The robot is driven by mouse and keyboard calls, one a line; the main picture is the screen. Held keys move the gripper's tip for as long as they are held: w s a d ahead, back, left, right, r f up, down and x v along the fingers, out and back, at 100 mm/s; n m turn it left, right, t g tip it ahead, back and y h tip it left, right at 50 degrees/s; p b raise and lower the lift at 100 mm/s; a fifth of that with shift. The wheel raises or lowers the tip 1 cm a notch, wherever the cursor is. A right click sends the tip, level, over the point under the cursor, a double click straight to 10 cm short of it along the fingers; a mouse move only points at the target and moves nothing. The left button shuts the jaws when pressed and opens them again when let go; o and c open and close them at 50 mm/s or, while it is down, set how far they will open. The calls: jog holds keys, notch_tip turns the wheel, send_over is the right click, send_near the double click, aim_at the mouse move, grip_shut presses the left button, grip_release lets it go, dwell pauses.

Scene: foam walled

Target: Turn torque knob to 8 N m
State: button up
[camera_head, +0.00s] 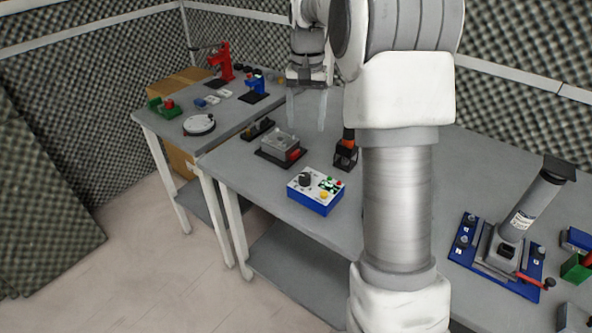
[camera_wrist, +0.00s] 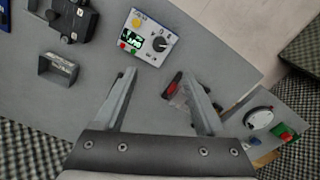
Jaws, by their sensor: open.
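The torque knob (camera_head: 305,179) is a black round knob on the white top of a blue control box (camera_head: 317,205). In the wrist view the knob (camera_wrist: 159,44) sits at the right of the box's white face (camera_wrist: 148,36), beside a small green-lit display (camera_wrist: 131,38); its reading is too small to tell. Yellow, red and green buttons share the face. My gripper (camera_head: 307,110) is open and empty in the air, above and behind the box. In the wrist view the box lies beyond my fingertips (camera_wrist: 159,75), touching neither.
A grey fixture with a red part (camera_head: 280,150) and a black-orange device (camera_head: 346,152) stand behind the box. A blue-based press (camera_head: 500,250) stands at the right. A second table (camera_head: 165,130) at the left holds a round dial and small tools. Bare tabletop surrounds the box.

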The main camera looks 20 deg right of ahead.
aim_at(305, 176)
notch_tip(305, 176, down, 17)
jog(key=b, duration=0.3)
jog(key=shift+f, duration=0.15)
grip_shut()
dwell(0.3)
